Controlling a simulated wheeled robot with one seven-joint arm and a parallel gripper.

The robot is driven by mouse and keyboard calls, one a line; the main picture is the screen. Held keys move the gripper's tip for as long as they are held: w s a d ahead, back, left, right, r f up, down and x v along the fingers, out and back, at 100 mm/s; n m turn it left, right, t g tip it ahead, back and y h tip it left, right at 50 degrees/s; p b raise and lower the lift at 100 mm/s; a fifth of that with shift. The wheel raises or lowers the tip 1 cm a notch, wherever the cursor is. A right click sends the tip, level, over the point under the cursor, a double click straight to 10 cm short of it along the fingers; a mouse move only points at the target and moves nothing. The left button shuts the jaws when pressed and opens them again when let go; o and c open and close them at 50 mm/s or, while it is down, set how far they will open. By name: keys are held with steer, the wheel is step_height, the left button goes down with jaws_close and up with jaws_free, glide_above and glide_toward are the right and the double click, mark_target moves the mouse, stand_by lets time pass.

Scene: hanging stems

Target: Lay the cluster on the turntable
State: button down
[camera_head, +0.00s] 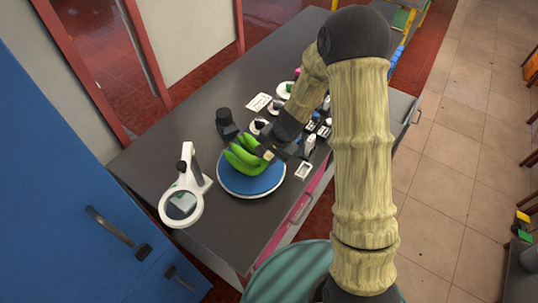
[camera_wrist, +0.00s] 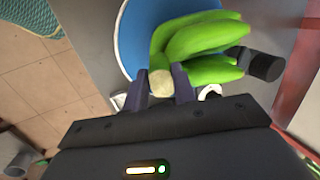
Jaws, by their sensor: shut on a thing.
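The cluster is a bunch of green bananas (camera_head: 243,155), seen over the turntable in the head view. In the wrist view the cluster (camera_wrist: 200,50) extends away from my gripper, with its pale cut stem end towards me. The turntable (camera_head: 240,187) is a round blue disc with a white rim on the dark table; its blue top (camera_wrist: 130,40) also shows in the wrist view. My gripper (camera_head: 268,152) is shut on the cluster's stem, and in the wrist view its two fingers (camera_wrist: 160,88) flank the stem end. I cannot tell whether the bananas touch the disc.
A white magnifier lamp (camera_head: 184,190) stands left of the turntable. A black cylindrical object (camera_head: 226,123) stands just behind it. Several small items and a white square frame (camera_head: 303,171) lie to the right. The table's front left (camera_head: 222,230) is clear.

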steer(key=shift+w+f, duration=0.1)
steer(key=shift+f, duration=0.1)
stand_by(0.4)
steer(key=shift+f+b, duration=0.1)
steer(key=shift+b, duration=0.3)
steer(key=c, duration=1.2)
jaws_free()
steer(key=shift+s, duration=0.2)
steer(key=shift+o, duration=0.7)
steer(key=shift+f, duration=0.1)
steer(key=b+v, duration=0.1)
steer(key=v, duration=1.6)
steer(key=shift+d+r, duration=0.2)
steer(key=shift+r, duration=0.05)
steer(key=shift+s, duration=0.15)
